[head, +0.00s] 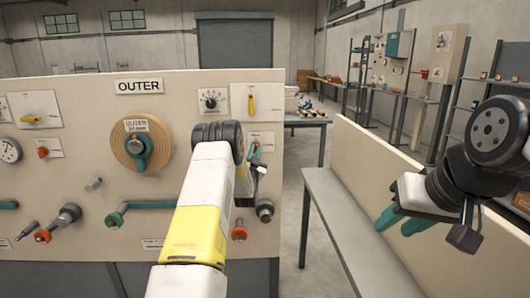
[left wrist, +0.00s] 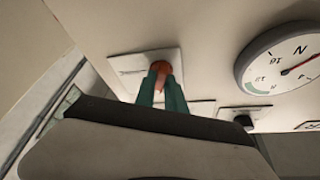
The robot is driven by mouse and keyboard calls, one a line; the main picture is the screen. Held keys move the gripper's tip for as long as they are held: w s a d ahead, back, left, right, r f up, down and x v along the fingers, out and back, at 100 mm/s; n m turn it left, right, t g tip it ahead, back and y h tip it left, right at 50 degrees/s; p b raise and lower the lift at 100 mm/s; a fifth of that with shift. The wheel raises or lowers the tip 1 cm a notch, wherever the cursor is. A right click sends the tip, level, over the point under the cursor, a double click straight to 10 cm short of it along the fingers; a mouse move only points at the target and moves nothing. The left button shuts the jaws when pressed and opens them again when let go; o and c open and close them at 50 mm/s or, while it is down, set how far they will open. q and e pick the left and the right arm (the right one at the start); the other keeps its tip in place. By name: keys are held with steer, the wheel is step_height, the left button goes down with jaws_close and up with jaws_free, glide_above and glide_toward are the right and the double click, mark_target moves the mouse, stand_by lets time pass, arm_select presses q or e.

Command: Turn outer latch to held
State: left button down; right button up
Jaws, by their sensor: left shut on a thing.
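The panel (head: 190,85) labelled OUTER stands in front of me. A red-orange lever on a white plate sits near the panel's right edge. I take it as the outer latch, though I can read no label on it. In the left wrist view, the teal fingers of my left gripper (left wrist: 162,93) are shut on this red latch (left wrist: 161,68), against its white plate (left wrist: 130,64). In the head view my left gripper (head: 256,158) is partly hidden by my arm. My right gripper (head: 402,221) is open and empty at the right, away from the panel.
A round dial gauge (left wrist: 285,66) is close to the latch in the left wrist view. A wooden disc with a teal knob (head: 141,146), yellow levers (head: 251,101) and a teal handle (head: 115,219) are on the panel. A low bench (head: 345,220) stands right of it.

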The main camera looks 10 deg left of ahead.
arm_select(q)
steer(key=n+y, duration=0.2)
steer(key=n, duration=0.1)
steer(key=n+y, duration=0.1)
steer(key=n, duration=0.3)
steer(key=shift+d+f+y, duration=0.15)
steer(key=shift+f+y, duration=0.05)
steer(key=shift+y, duration=0.2)
steer(key=shift+n, duration=0.3)
steer(key=c, duration=1.4)
jaws_free()
steer(key=shift+r, duration=0.1)
steer(key=v, duration=0.7)
steer(key=shift+s+d, duration=0.2)
steer(key=shift+s, duration=0.2)
